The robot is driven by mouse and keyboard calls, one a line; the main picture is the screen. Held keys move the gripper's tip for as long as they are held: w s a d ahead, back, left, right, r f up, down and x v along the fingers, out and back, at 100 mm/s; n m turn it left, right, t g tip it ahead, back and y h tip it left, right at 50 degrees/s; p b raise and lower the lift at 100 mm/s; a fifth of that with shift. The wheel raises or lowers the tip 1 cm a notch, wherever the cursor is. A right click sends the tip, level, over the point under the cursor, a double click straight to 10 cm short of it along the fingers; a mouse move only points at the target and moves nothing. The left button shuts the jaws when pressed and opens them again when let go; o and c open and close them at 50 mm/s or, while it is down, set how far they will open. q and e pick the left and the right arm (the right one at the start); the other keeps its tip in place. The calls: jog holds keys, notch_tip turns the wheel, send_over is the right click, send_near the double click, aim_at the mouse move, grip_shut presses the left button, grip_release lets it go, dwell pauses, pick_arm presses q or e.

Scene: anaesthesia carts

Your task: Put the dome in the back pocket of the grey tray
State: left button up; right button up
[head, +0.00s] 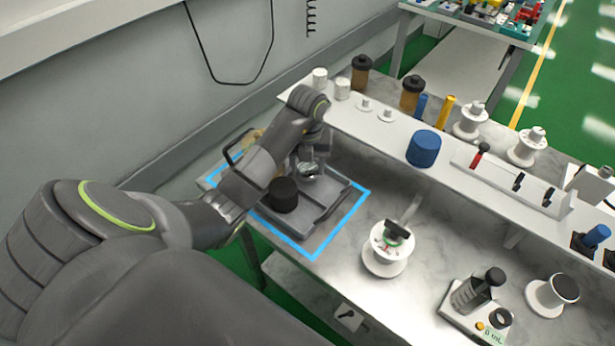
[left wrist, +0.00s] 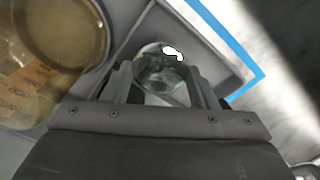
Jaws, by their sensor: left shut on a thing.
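The grey tray (head: 328,212) lies on the marble bench inside a blue outline. My left gripper (head: 310,160) reaches down over the tray's far part and is shut on a small shiny, glassy dome (head: 309,170). In the left wrist view the dome (left wrist: 160,70) sits between the two fingers (left wrist: 162,82), with grey tray surface around it. I cannot tell whether the dome touches the tray floor. A black cylinder (head: 283,194) stands in the tray, nearer than the gripper. My arm hides the tray's left part. My right gripper is not in view.
A round amber container (left wrist: 50,40) is close left of the fingers in the left wrist view. A white shelf (head: 385,135) with bottles and a blue cylinder (head: 423,148) runs right of the tray. A white round device (head: 388,250) stands on the bench to the right.

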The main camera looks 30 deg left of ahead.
aim_at(307, 174)
pick_arm(q)
jog(key=shift+f, duration=0.6)
jog(key=shift+f+p, duration=0.3)
jog(key=shift+f, duration=0.65)
jog(key=shift+f, duration=0.2)
jog(key=o, duration=0.8)
